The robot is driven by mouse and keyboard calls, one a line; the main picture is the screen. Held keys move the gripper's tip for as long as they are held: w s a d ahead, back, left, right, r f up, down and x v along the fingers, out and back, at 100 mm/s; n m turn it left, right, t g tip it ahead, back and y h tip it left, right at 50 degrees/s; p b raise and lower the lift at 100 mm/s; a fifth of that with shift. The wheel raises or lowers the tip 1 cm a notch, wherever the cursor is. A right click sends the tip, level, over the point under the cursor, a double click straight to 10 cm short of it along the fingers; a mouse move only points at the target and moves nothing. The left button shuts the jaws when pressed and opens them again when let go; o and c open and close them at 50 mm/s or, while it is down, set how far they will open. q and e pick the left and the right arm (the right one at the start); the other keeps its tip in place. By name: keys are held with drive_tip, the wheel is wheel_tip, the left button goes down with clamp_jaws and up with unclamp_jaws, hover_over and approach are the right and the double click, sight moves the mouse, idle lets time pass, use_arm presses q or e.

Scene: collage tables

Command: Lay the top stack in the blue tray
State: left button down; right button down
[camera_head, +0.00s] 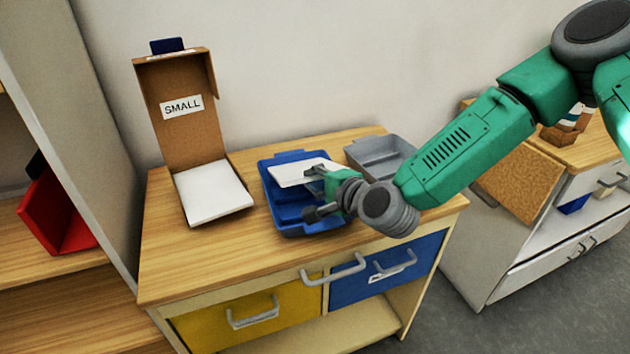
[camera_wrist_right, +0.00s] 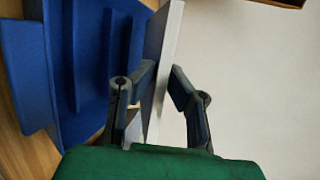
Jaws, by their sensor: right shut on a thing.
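The blue tray (camera_head: 287,213) stands on the wooden cabinet top, right of the open box. A flat white stack (camera_head: 292,174) is held over the far part of the tray, roughly level. My right gripper (camera_head: 317,184) is shut on its right edge. In the right wrist view the stack (camera_wrist_right: 162,65) is seen edge-on between the fingers (camera_wrist_right: 158,88), with the blue tray (camera_wrist_right: 70,70) beside it. I cannot tell whether the stack touches the tray. Another white stack (camera_head: 212,191) lies in the open cardboard box marked SMALL (camera_head: 180,105). My left gripper is not in view.
A grey tray (camera_head: 380,155) stands right of the blue one, behind my right arm. The cabinet top (camera_head: 165,250) is clear at the front left. A shelf with a red item (camera_head: 55,215) is at the left. A corkboard-like panel (camera_head: 520,185) leans at the right.

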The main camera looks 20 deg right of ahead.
drive_tip(key=shift+w+d+f+b, duration=0.1)
drive_tip(key=shift+w+f+b, duration=0.25)
drive_tip(key=shift+f+b, duration=0.15)
drive_tip(key=shift+w+d+f+b, duration=0.1)
drive_tip(key=shift+w+f+b, duration=0.25)
drive_tip(key=shift+f, duration=0.25)
drive_tip(key=shift+a, duration=0.1)
drive_tip(key=c, duration=1.1)
unclamp_jaws()
drive_tip(key=shift+s, duration=0.1)
drive_tip(key=s+r+p, duration=0.1)
drive_tip(key=s, duration=0.1)
drive_tip(key=s+r+p, duration=0.1)
drive_tip(key=s, duration=0.2)
drive_tip(key=s+r+p, duration=0.1)
drive_tip(key=s, duration=0.2)
drive_tip(key=shift+s+r, duration=0.1)
drive_tip(key=shift+r, duration=0.2)
